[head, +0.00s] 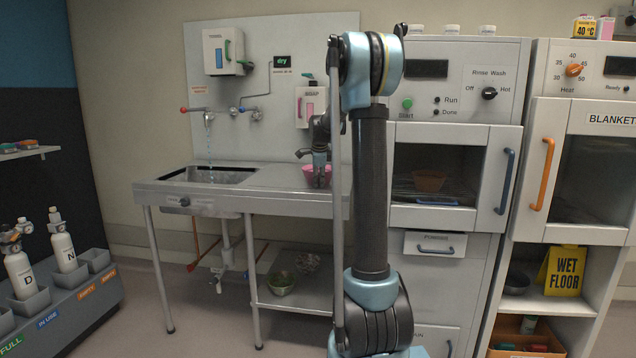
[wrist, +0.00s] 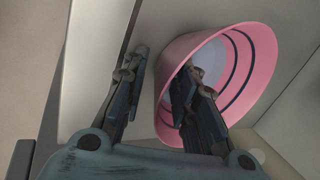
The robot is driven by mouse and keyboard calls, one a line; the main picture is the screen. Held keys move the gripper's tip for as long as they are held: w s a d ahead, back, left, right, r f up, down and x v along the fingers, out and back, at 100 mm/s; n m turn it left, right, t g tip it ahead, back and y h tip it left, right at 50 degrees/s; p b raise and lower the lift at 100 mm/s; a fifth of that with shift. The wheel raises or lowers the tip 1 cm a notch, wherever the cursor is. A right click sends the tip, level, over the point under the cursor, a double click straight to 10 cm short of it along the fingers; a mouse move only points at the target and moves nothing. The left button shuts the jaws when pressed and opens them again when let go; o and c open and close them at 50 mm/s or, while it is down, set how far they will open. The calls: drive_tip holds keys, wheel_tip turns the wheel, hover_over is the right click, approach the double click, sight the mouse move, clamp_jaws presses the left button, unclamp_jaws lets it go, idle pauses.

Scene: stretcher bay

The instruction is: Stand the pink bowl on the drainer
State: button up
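The pink bowl (head: 308,171) is on the right part of the steel counter (head: 262,184) beside the sink, partly hidden by my gripper (head: 319,178). In the wrist view the pink bowl (wrist: 262,62) appears tilted, its mouth facing the fingers, with dark rings inside. My gripper (wrist: 160,70) is open across the bowl's wall. One finger is inside the bowl and the other is outside, with a visible gap to the rim. I cannot clearly make out a separate drainer; the steel surface right of the sink is partly hidden by my arm.
Water runs from the tap (head: 209,118) into the sink (head: 205,175). Dispensers (head: 222,52) hang on the back panel.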

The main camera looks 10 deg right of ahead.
drive_tip(key=shift+r, duration=0.1)
drive_tip(key=v, duration=1.2)
drive_tip(key=s+f+n, duration=0.3)
drive_tip(key=s+n, duration=0.2)
drive_tip(key=s, duration=0.9)
drive_tip(key=s+f+n+g, duration=0.1)
drive_tip(key=s+f+n, duration=0.4)
drive_tip(key=s+f, duration=0.3)
drive_tip(key=s+f+n, duration=0.5)
drive_tip(key=s+f, duration=0.2)
drive_tip(key=s, duration=0.7)
drive_tip(key=s+f+n+g, duration=0.1)
drive_tip(key=s+f+n, duration=0.4)
drive_tip(key=s+f, duration=0.3)
drive_tip(key=s, duration=0.4)
drive_tip(key=shift+d+f+g, duration=0.2)
drive_tip(key=shift+f+g, duration=0.1)
drive_tip(key=shift+f, duration=0.1)
drive_tip(key=shift+w+f, duration=0.2)
drive_tip(key=shift+w, duration=0.2)
